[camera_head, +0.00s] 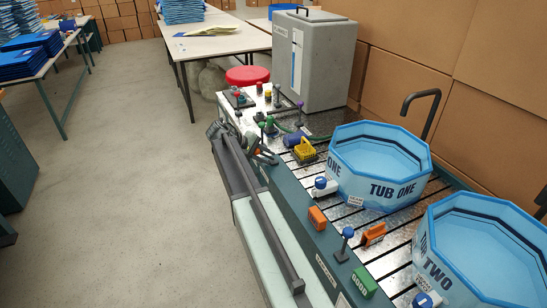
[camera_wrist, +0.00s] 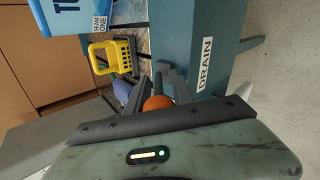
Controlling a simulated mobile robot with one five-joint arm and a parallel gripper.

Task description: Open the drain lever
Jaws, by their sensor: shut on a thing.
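The drain lever's round orange knob (camera_wrist: 157,104) shows in the wrist view, beside a teal panel with a white DRAIN label (camera_wrist: 205,65). My gripper (camera_wrist: 168,88) is shut on this lever, with its dark fingers around the knob. In the head view my gripper (camera_head: 262,154) is at the bench's front edge, left of the yellow basket. The knob is hidden there, and the lever's shaft and base cannot be made out in either view.
A yellow basket (camera_head: 305,152) and a blue cylinder (camera_head: 292,139) are close to my gripper. Tub one (camera_head: 378,178) and tub two (camera_head: 470,270) stand along the bench. A blue-knobbed lever (camera_head: 346,240) is nearer. Open floor (camera_head: 130,160) lies left.

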